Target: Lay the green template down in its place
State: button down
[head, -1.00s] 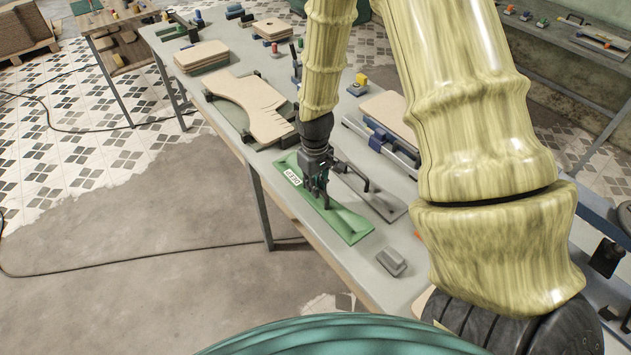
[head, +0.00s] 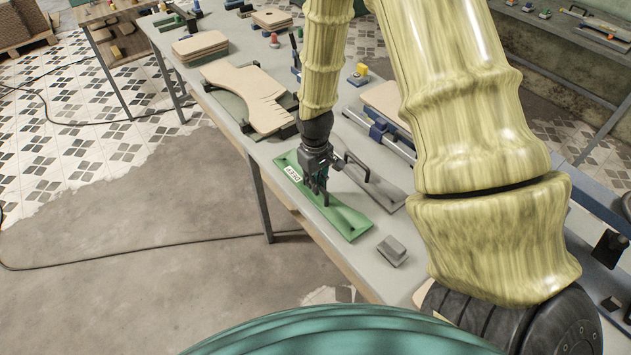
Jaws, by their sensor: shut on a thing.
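The green template (head: 347,219) is a long flat plate with a white label near its far left end. It lies flat at the table's left edge, or very close above the surface; I cannot tell which. My gripper (head: 322,197) points down over the middle of the plate and is shut on its upright handle. The gripper hides most of that handle.
A grey template with a black handle (head: 372,178) lies right beside the green one. A small grey block (head: 392,251) sits near the front. Curved boards (head: 250,92) in a fixture lie behind. The grey table (head: 270,152) is crowded farther back.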

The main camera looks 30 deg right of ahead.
jog(key=shift+f, duration=0.5)
jog(key=c, duration=1.4)
grip_release()
jog(key=shift+c, duration=0.2)
notch_tip(320, 180, up, 12)
jog(key=shift+a, duration=0.1)
